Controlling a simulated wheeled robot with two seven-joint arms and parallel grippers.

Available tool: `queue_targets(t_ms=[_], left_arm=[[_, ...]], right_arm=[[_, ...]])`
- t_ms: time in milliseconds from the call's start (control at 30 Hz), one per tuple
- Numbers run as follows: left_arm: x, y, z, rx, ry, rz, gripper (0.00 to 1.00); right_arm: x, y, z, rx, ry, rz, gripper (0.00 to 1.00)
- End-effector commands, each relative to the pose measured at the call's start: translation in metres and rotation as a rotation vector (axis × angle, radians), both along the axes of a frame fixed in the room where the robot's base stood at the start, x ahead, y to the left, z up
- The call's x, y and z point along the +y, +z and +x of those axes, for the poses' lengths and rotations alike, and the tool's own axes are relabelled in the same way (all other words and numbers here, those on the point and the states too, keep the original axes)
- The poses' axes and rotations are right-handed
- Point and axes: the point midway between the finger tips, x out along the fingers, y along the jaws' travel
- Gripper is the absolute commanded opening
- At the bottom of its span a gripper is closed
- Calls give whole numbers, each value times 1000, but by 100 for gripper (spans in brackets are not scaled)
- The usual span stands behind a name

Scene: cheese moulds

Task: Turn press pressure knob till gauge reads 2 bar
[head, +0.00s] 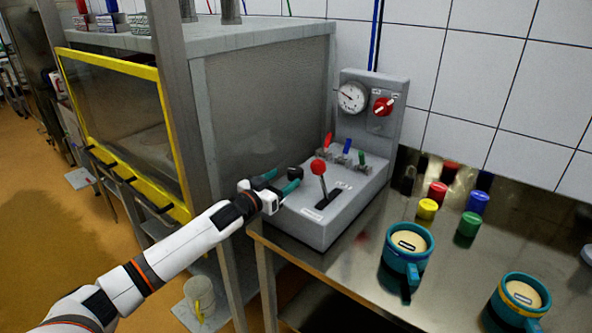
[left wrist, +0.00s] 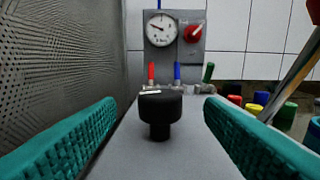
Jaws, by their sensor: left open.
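A black round knob (head: 295,173) with a white mark on top stands on the grey press control box (head: 318,230). In the left wrist view the knob (left wrist: 160,108) is centred between the teal fingers, with a gap on each side. My left gripper (head: 278,181) is open, low beside the box's near-left end, pointing at the knob. The round white gauge (head: 352,97) is on the upright panel; its needle points up-left in the head view and also shows in the left wrist view (left wrist: 159,28). Its numbers are too small to read. My right gripper is out of view.
A red rotary switch (head: 383,106) sits beside the gauge. A red-balled lever (head: 318,168) and small red, blue and green valve levers rise from the box. A yellow-framed steel cabinet (head: 260,105) is at left. Teal moulds (head: 408,255) and coloured caps stand on the table at right.

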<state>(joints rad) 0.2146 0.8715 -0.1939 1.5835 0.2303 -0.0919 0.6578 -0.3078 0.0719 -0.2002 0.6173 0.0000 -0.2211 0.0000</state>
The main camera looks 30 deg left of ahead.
Motion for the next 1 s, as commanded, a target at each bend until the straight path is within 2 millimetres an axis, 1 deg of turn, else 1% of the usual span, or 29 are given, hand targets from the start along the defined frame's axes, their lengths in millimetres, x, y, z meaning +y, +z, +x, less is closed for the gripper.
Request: queue_targets(t_ms=[33, 200, 400, 533, 800, 833, 867, 1000], left_arm=[[-1, 3, 10, -4, 1, 0, 62], [-3, 3, 36, -3, 1, 1, 62], [-4, 0, 57, 0, 1, -1, 62], [-5, 0, 62, 0, 1, 0, 62], [-5, -1, 63, 1, 0, 0, 62], [-5, -1, 63, 0, 0, 0, 61], [-5, -1, 63, 0, 0, 0, 56], [-5, 0, 63, 0, 0, 0, 33]], right_arm=[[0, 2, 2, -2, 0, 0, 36], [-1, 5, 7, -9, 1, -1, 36], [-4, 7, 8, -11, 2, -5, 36], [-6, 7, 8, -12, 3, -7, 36], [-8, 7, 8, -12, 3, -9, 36], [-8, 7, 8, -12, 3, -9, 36], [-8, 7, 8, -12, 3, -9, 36], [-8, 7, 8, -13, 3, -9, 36]])
